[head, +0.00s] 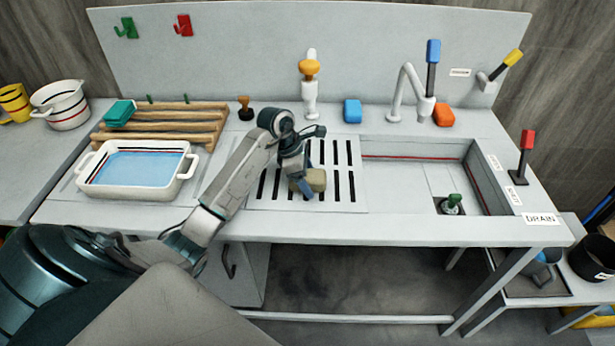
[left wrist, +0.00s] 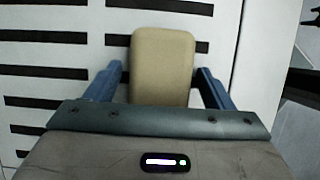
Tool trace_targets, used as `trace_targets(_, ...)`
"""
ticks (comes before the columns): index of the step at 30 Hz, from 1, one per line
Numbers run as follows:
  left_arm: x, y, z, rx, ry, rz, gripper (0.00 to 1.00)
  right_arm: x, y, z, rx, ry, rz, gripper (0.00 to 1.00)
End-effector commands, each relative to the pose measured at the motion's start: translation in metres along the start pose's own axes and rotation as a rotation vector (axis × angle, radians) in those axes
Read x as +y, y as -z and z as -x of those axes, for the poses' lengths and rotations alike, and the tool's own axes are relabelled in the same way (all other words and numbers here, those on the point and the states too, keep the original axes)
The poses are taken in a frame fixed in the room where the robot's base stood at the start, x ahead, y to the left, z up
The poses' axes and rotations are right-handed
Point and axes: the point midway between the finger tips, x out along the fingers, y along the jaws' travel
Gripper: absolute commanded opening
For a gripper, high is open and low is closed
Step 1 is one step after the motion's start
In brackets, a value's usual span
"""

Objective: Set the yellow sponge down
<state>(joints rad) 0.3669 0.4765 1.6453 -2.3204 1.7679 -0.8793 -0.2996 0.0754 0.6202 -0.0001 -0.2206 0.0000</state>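The yellow sponge (head: 313,180), a dull tan-yellow block, is on the slotted drain rack (head: 262,200) left of the sink basin. In the left wrist view the sponge (left wrist: 163,65) lies between the two blue fingers of my left gripper (left wrist: 160,85), with a narrow gap on each side. My left gripper (head: 299,180) is open around it, just above the rack. The sponge looks flat on the slotted surface, though its underside is hidden. My right gripper is out of view.
A white tub of water (head: 143,172) stands left on the counter, with a wooden rack (head: 175,135) and teal sponge (head: 119,113) behind. A blue sponge (head: 352,110) and orange sponge (head: 443,115) lie at the back. The sink basin (head: 410,175) is to the right.

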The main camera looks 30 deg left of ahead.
Motion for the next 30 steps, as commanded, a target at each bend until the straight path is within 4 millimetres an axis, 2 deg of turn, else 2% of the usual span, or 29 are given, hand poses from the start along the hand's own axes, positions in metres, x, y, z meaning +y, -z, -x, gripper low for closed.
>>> trace_targets(7,0.0,-0.002,0.005,0.0,0.0,0.0,0.76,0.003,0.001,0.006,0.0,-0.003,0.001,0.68)
trace_targets(8,0.001,-0.001,0.007,0.0,-0.002,-0.001,0.76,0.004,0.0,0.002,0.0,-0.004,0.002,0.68)
trace_targets(11,0.002,0.0,0.022,0.0,-0.006,-0.002,0.76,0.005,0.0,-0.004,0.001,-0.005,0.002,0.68)
trace_targets(21,0.001,0.0,0.094,0.001,-0.005,-0.002,0.76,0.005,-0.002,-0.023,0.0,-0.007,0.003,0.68)
trace_targets(25,0.001,-0.001,0.112,0.0,-0.004,-0.001,0.76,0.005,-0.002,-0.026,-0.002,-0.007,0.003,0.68)
trace_targets(30,0.0,-0.001,0.122,0.0,-0.001,0.0,0.76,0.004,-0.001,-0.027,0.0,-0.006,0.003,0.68)
